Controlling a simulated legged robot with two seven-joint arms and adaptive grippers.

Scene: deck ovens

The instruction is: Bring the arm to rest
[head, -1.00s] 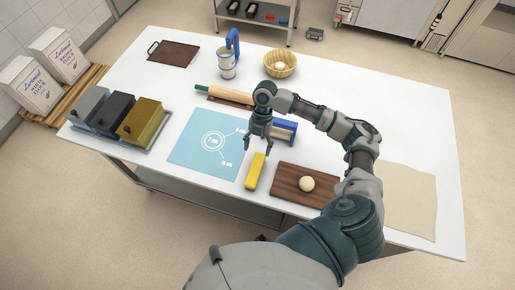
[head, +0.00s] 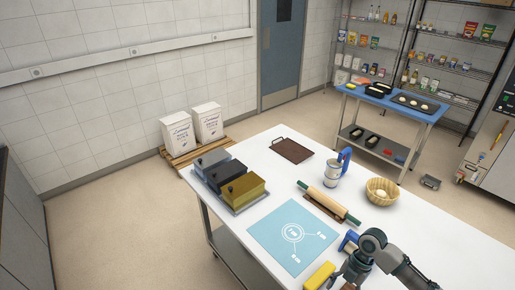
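My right arm comes in at the bottom right of the head view. Its gripper (head: 352,272) points down over the near side of the white table (head: 262,155), just right of a yellow block-like tool (head: 320,275). I cannot tell whether its fingers are open or shut; nothing shows clearly held in it. A blue-handled item (head: 349,241) is partly hidden behind the wrist. My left gripper is out of view.
On the table are a blue mat (head: 270,235), three lidded tins (head: 243,190), a rolling pin (head: 328,202), a can with a blue handle (head: 331,173), a basket (head: 381,191) and a dark tray (head: 291,150). A blue-topped table (head: 440,113) and shelves stand behind.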

